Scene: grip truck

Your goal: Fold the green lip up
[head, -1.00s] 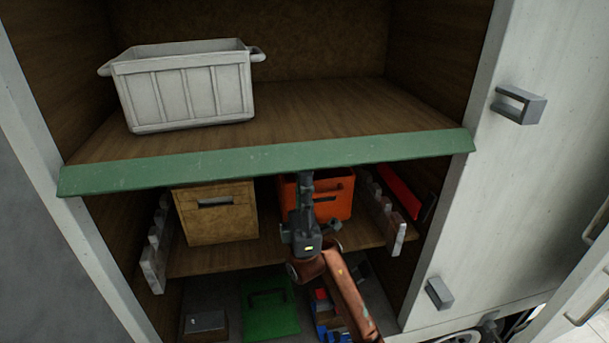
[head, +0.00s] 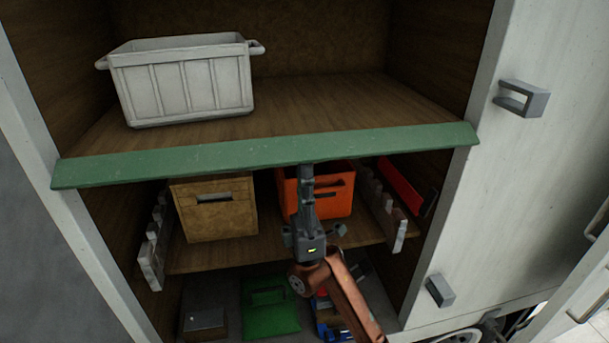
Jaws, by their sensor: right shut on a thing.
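The green lip (head: 200,160) is a long flat strip across the front edge of the upper shelf, spanning the whole opening. My right gripper (head: 307,170) comes up from below, with its fingers at the lip's lower edge right of the middle. It is shut on the lip; the fingertips are partly hidden at the edge. My left gripper is not in view.
A white crate (head: 182,88) stands on the upper shelf (head: 340,105), at the left. Below are a tan box (head: 215,222), an orange crate (head: 335,200) and a green case (head: 270,318). Handles (head: 523,98) stick out of the white panel at right.

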